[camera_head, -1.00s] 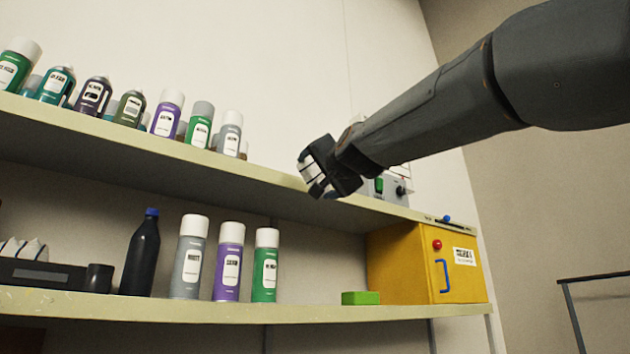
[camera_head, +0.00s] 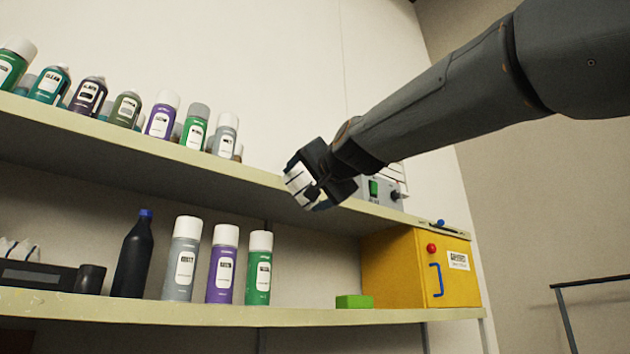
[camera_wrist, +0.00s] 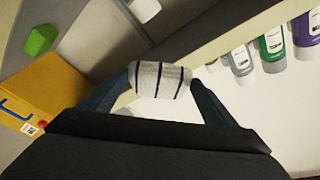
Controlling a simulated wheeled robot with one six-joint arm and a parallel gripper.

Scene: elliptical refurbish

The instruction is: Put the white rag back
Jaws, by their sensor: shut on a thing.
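My gripper (camera_head: 318,188) is shut on the white rag (camera_head: 299,181), a white roll with dark stripes. The gripper and rag are in front of the upper shelf's edge, near its middle right. In the wrist view the rag (camera_wrist: 160,79) sits between the two fingertips of my gripper (camera_wrist: 158,82), with shelf surfaces and cans behind it. Part of the rag is hidden by the fingers in the head view.
The upper shelf (camera_head: 150,158) carries several spray cans (camera_head: 160,115) at left and a grey device (camera_head: 382,191) at right. The lower shelf (camera_head: 200,312) holds a dark bottle (camera_head: 133,258), three cans, a green block (camera_head: 354,301) and a yellow box (camera_head: 415,270).

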